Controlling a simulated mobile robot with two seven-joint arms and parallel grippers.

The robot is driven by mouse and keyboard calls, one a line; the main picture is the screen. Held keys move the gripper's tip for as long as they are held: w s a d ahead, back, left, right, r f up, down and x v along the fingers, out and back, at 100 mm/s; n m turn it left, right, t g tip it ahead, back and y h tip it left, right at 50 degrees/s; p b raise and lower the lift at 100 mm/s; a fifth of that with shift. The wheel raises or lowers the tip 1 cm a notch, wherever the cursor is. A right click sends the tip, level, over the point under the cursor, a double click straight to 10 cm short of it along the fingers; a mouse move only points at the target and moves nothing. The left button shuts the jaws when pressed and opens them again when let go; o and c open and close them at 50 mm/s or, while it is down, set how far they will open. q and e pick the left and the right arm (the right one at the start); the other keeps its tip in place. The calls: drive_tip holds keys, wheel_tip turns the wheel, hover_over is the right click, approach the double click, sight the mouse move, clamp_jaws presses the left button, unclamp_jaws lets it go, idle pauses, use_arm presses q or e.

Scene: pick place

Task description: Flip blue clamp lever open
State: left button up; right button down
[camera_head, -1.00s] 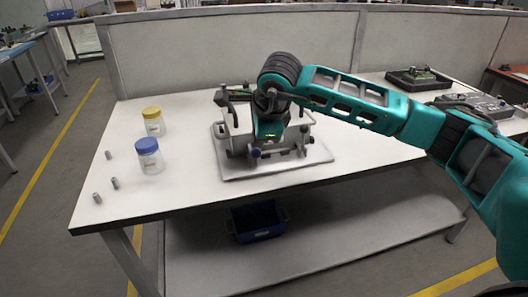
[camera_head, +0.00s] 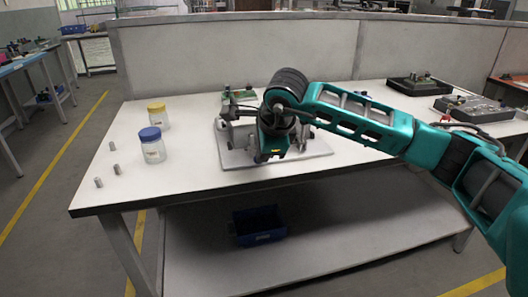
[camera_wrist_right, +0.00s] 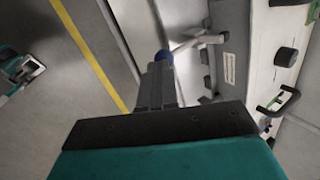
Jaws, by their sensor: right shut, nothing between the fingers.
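The clamp fixture stands on a light base plate (camera_head: 312,154) on the white table, partly hidden behind my right arm. In the right wrist view, the blue knob (camera_wrist_right: 164,57) of the clamp lever is just beyond my right fingertips, and its pale lever arm (camera_wrist_right: 195,42) runs off to the right. My right gripper (camera_wrist_right: 160,72) is shut with nothing held; whether it touches the knob I cannot tell. In the head view, my right gripper (camera_head: 269,157) points down at the fixture's front and hides the knob. My left gripper is not in view.
A yellow-lidded jar (camera_head: 158,116) and a blue-lidded jar (camera_head: 152,146) stand left of the fixture, with small metal cylinders (camera_head: 115,169) near the left edge. A blue bin (camera_head: 259,226) sits on the lower shelf. Dark devices (camera_head: 424,86) lie at the back right.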

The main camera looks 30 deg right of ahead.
drive_tip(key=shift+f, duration=0.1)
idle(0.4)
drive_tip(key=shift+r, duration=0.3)
drive_tip(key=s+r+p, duration=0.3)
drive_tip(key=s+r, duration=0.5)
drive_tip(key=s, duration=0.1)
drive_tip(key=shift+a, duration=0.35)
drive_tip(key=shift+s, duration=0.1)
